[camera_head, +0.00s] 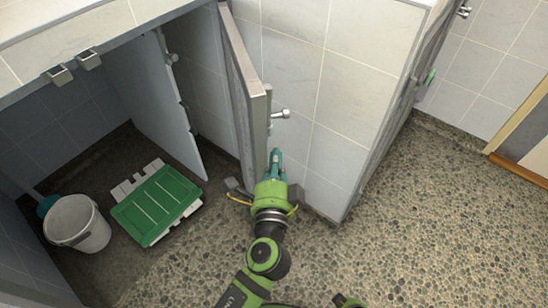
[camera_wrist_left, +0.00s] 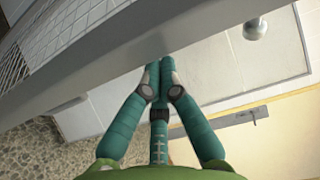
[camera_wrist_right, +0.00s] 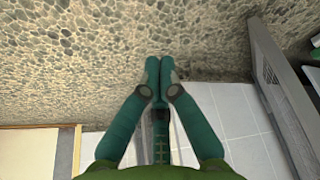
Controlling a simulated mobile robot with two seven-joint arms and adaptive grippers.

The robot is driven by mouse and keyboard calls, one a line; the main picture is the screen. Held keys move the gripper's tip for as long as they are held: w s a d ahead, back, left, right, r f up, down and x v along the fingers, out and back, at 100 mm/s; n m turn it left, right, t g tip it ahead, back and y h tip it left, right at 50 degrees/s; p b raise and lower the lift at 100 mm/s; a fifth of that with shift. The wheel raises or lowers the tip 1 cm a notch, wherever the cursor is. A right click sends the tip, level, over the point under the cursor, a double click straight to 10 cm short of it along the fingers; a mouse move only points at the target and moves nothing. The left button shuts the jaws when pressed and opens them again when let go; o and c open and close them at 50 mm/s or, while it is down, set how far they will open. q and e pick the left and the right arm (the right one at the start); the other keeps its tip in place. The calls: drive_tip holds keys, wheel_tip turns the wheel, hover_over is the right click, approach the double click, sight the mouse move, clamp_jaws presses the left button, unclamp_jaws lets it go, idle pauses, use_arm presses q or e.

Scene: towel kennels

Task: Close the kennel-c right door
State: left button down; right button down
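A grey kennel door (camera_head: 238,90) stands open in the head view, its free edge toward me; I take it as the right door, but no label shows. A metal knob (camera_head: 281,113) sits to its right. My left gripper (camera_head: 276,158) is beside the lower free edge, on the door's right side. In the left wrist view its fingers (camera_wrist_left: 160,66) are together and empty, their tips close against the grey door (camera_wrist_left: 110,62); contact is unclear. My right gripper (camera_wrist_right: 159,66) is shut and empty, over the pebbled floor, and its fingers are not clear in the head view.
Another grey door panel (camera_head: 165,100) stands open at the left. A green-and-white crate-like object (camera_head: 158,204) and a white bucket (camera_head: 78,222) are on the floor there. A tiled wall (camera_head: 325,100) stands right of the door. The pebbled floor (camera_head: 440,215) at right is clear.

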use_arm(q)
drive_tip(key=s+a+m+h+p, duration=0.1)
drive_tip(key=s+a+h+p, duration=0.1)
drive_tip(key=a, duration=1)
drive_tip(key=shift+m+h, duration=0.3)
use_arm(e)
drive_tip(key=shift+w+d+f+t, duration=0.1)
drive_tip(key=shift+w+d+t, duration=0.05)
drive_tip(key=shift+w+t, duration=0.4)
use_arm(q)
drive_tip(key=shift+w+d, duration=0.1)
drive_tip(key=shift+d, duration=0.05)
use_arm(e)
drive_tip(key=shift+s+d, duration=0.1)
drive_tip(key=shift+d, duration=0.05)
